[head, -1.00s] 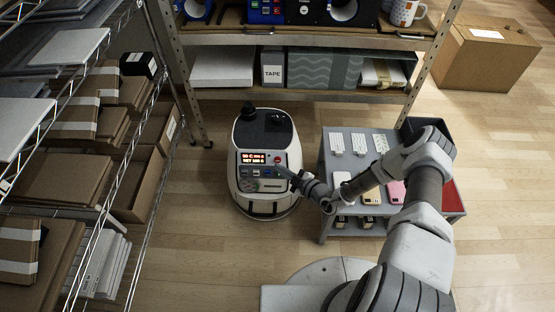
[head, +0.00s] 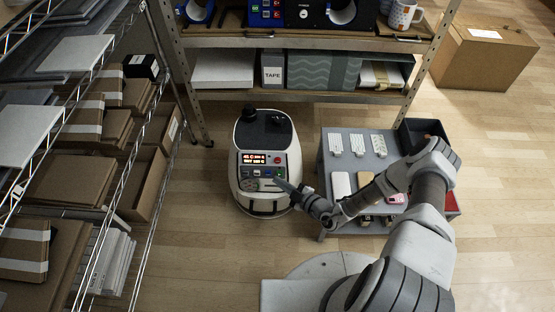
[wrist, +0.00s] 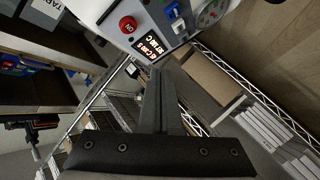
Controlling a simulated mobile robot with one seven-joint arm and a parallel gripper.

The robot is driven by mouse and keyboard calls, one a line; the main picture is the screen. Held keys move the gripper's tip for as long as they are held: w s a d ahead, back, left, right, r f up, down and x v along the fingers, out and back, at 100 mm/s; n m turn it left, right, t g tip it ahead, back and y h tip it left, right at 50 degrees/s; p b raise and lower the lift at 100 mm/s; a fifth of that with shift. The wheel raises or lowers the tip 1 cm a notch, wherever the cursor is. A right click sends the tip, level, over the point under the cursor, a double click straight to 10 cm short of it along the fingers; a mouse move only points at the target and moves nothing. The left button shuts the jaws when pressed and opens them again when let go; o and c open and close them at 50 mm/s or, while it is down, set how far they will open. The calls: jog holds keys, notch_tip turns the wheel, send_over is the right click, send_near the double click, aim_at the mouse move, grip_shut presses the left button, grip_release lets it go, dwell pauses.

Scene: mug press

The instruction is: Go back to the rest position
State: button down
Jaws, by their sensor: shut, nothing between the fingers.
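My gripper (head: 279,183) is shut and empty, just in front of the right side of the white machine's control panel. In the wrist view, its closed fingers (wrist: 160,95) point toward the panel, below the lit display. The white mug press machine (head: 266,165) stands on the floor and carries a red-lit display (head: 254,158) and a red button (head: 278,160). The red button (wrist: 128,24) and the display (wrist: 152,46) also show at the top of the wrist view. Whether the fingertips touch the machine I cannot tell.
A grey cart (head: 327,150) with white cards and phone-like items stands to the right, partly under my arm. A wire rack (head: 150,205) with boxes is on the left. A shelf (head: 300,97) stands behind. A cardboard box (head: 484,55) sits at back right.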

dwell(0.5)
jog(key=s+r+n+g, duration=0.2)
jog(key=r+n+g, duration=0.3)
jog(key=r+n, duration=1.05)
jog(key=s+r+n+g, duration=0.2)
jog(key=r+n+g, duration=0.4)
jog(key=r+n, duration=0.95)
jog(key=s+d+r+n+t+h, duration=0.3)
jog(key=s+d+r+n+h, duration=0.25)
jog(key=s+r+n, duration=0.55)
jog(key=s+d+r+n+t+h, duration=0.3)
jog(key=s+d+r+n+h, duration=0.3)
jog(key=r+n, duration=0.55)
notch_tip(320, 180, up, 22)
jog(key=d+n+p, duration=0.1)
jog(key=p, duration=2.2)
jog(key=shift+s+d+f+n+y, duration=0.2)
jog(key=shift+s+d+n+y, duration=0.15)
jog(key=shift+s, duration=0.1)
